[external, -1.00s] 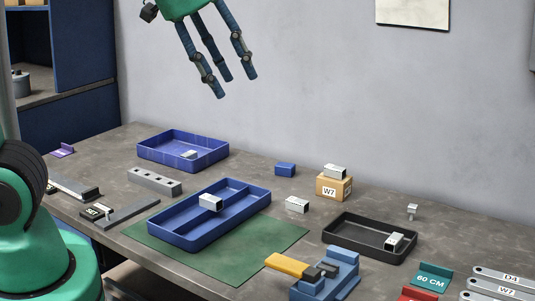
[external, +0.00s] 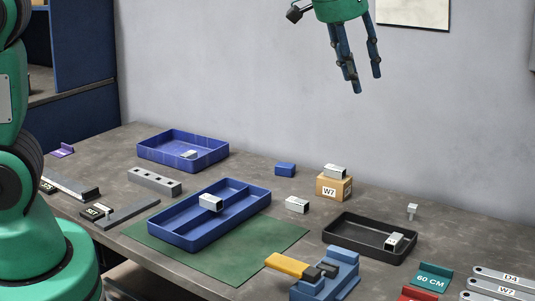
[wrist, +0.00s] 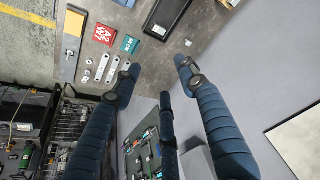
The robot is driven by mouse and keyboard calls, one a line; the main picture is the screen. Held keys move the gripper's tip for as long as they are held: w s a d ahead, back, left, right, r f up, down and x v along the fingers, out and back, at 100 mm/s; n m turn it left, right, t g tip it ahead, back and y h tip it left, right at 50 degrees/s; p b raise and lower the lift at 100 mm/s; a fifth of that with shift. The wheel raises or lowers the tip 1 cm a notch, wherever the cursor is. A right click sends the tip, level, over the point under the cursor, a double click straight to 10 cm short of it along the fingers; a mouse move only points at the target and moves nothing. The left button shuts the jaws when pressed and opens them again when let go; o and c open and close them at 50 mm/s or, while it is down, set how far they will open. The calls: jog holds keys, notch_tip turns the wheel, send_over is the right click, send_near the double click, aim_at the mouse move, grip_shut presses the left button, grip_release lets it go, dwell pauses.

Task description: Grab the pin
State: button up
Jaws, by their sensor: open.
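The pin (external: 412,210) looks like a small light-grey metal piece with a wider head on a short stem. It stands upright on the grey table, behind and right of the black tray. In the wrist view the pin (wrist: 188,42) shows small, just above the tip of the right finger. My gripper (external: 363,80) has three dark blue fingers, is open and empty, and hangs high above the table, up and left of the pin in the external picture. Its spread fingers (wrist: 157,75) also show in the wrist view, touching nothing.
A black tray (external: 338,235) with a metal bracket stands near the pin. A cardboard box (external: 344,188) marked W7 carries another bracket. A blue and yellow clamp-like fixture (external: 342,276), a teal 60 CM block (external: 433,278) and flat metal bars (external: 505,280) lie toward the front. Bare table surrounds the pin.

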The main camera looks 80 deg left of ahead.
jog(key=w+a+f+n+p, duration=0.1)
jog(key=w+a+f, duration=0.4)
jog(key=w+f, duration=0.2)
jog(key=w+a+f+n+g+p, duration=0.1)
jog(key=w+a+f, duration=0.5)
jog(key=f, duration=0.6)
jog(key=w+a+f+n+p, duration=0.1)
jog(key=w+a+f+n, duration=0.1)
jog(key=w+a+f, duration=0.3)
jog(key=w+f, duration=0.4)
jog(key=w, duration=0.1)
jog(key=shift+w+a+f+n+g+y, duration=0.2)
jog(key=shift+a+n+g+y, duration=0.1)
jog(key=shift+n+g+y, duration=0.1)
jog(key=shift+f, duration=0.1)
send_over(413, 206)
jog(key=s+d, duration=0.1)
notch_tip(413, 206, down, 8)
jog(key=shift+p, duration=0.3)
jog(key=shift+x, duration=2.6)
jog(key=shift+d, duration=0.15)
